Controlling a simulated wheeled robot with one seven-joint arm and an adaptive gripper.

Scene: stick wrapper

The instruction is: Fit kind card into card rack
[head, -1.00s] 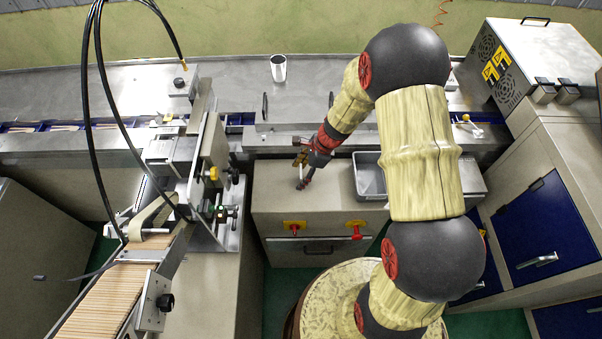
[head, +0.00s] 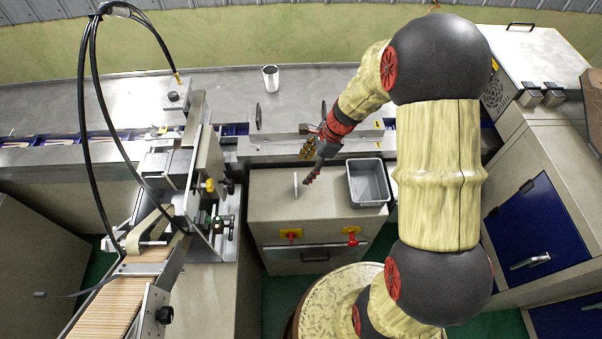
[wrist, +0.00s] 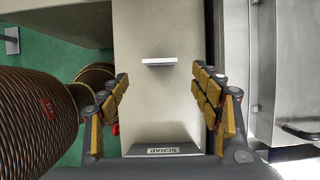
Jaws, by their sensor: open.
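A thin white card (head: 296,184) stands on edge on the beige cabinet top. It shows in the wrist view as a pale bar (wrist: 159,61), centred between and beyond the fingertips. My gripper (head: 308,168) is open and empty, just right of the card in the head view; its yellow-padded fingers (wrist: 160,77) are spread in the wrist view. I see no contact with the card. I cannot clearly identify the card rack, and any writing on the card is too small to read.
A grey bin (head: 367,184), labelled SCRAP in the wrist view (wrist: 165,136), is on the cabinet's right. Two red knobs (head: 351,238) are on its front. A metal rail (head: 275,147) runs behind, with a white cup (head: 270,78) beyond. A stick machine (head: 205,165) stands left.

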